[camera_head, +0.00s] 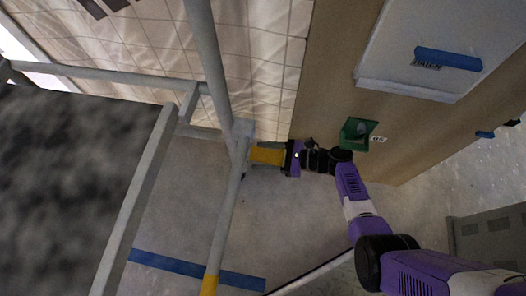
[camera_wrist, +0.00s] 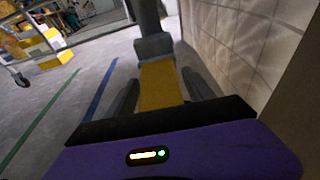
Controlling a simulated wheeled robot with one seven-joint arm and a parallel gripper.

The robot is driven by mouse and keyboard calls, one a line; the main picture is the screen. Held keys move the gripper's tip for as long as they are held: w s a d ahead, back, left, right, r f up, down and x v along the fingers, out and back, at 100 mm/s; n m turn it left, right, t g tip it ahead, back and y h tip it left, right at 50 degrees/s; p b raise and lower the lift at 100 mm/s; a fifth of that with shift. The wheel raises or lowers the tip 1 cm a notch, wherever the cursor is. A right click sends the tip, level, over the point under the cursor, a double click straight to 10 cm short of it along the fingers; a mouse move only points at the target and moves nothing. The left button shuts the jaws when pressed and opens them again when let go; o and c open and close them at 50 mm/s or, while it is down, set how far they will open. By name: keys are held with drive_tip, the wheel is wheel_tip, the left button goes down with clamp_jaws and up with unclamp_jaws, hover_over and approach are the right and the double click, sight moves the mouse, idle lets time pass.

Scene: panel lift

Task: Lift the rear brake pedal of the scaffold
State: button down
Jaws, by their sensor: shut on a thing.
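The brake pedal (camera_head: 267,155) is a flat yellow plate at the foot of the scaffold's grey post. In the wrist view the yellow pedal (camera_wrist: 160,86) runs from the grey post joint back between my fingers. My gripper (camera_head: 284,156) is at the pedal's right end in the head view, and its dark fingers (camera_wrist: 160,97) lie on either side of the pedal, shut on it. The scaffold (camera_head: 208,50) is a frame of grey tubes to the left of my gripper. The caster under the post is mostly hidden. I cannot tell the pedal's exact tilt.
A tiled wall (camera_head: 262,70) and a brown panel (camera_head: 325,75) stand close to my gripper. A green box (camera_head: 357,133) is fixed to the brown panel beside my arm. A blue tape line (camera_head: 195,267) crosses the grey floor. Yellow boxes (camera_wrist: 45,45) stand far off at left.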

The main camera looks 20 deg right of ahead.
idle(0.3)
drive_tip(key=shift+c, duration=1.8)
unclamp_jaws()
drive_tip(key=shift+f+b, duration=0.15)
drive_tip(key=shift+b, duration=0.2)
drive_tip(key=f+t+y+b, duration=0.1)
drive_tip(key=b, duration=0.5)
drive_tip(key=shift+w+a+f+y, duration=0.1)
drive_tip(key=shift+y, duration=0.3)
drive_tip(key=shift+f+t+y+b, duration=0.1)
drive_tip(key=shift+t+y+b, duration=0.2)
drive_tip(key=shift+b, duration=0.6)
